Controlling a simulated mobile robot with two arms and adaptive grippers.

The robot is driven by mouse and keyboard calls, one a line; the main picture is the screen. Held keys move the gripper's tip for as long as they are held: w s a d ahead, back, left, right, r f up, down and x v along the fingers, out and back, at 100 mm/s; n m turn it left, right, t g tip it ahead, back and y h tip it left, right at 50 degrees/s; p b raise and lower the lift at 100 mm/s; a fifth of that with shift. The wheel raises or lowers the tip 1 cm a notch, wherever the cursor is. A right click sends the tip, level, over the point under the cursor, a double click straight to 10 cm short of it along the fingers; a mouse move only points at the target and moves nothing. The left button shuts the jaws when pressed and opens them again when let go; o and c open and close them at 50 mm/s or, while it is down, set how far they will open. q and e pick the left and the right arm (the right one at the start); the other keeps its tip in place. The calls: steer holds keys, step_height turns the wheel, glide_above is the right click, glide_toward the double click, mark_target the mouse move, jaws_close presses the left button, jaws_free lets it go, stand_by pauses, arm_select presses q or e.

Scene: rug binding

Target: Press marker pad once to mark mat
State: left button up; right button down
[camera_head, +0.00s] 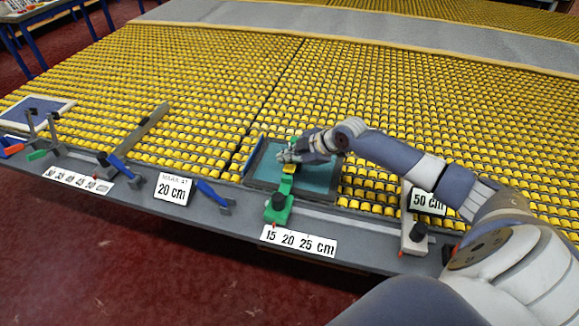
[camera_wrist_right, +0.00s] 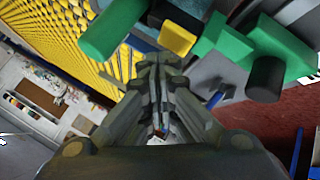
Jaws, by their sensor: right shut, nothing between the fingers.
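A blue-teal mat (camera_head: 318,182) in a dark frame lies near the front edge of the roller table. A green marker device (camera_head: 276,213) with a black knob (camera_head: 279,201) stands at the mat's front edge. Its arm reaches over the mat and carries a yellow pad (camera_head: 289,168). The right wrist view also shows the yellow pad (camera_wrist_right: 177,39) between green parts (camera_wrist_right: 270,52). My right gripper (camera_head: 284,156) is shut and empty, just above the yellow pad; I cannot tell whether it touches. It partly hides the mat. My left gripper is not in view.
A front rail carries label cards, including a "15 20 25 cm" card (camera_head: 299,241) and a "20 cm" card (camera_head: 173,188). A grey stop (camera_head: 413,234) stands to the right. Blue clamps (camera_head: 212,196) and another framed mat (camera_head: 35,108) are left. Yellow rollers (camera_head: 200,80) cover the table.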

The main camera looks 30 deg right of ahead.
steer(key=shift+f, duration=0.15)
steer(key=shift+f, duration=0.3)
steer(key=shift+s+f+b, duration=0.1)
steer(key=shift+f+b, duration=0.65)
steer(key=shift+f, duration=0.05)
stand_by(1.0)
steer(key=shift+r, duration=0.1)
steer(key=shift+r+p, duration=1)
steer(key=shift+r, duration=0.1)
step_height(320, 180, up, 5)
steer(key=p, duration=0.4)
steer(key=shift+r, duration=0.1)
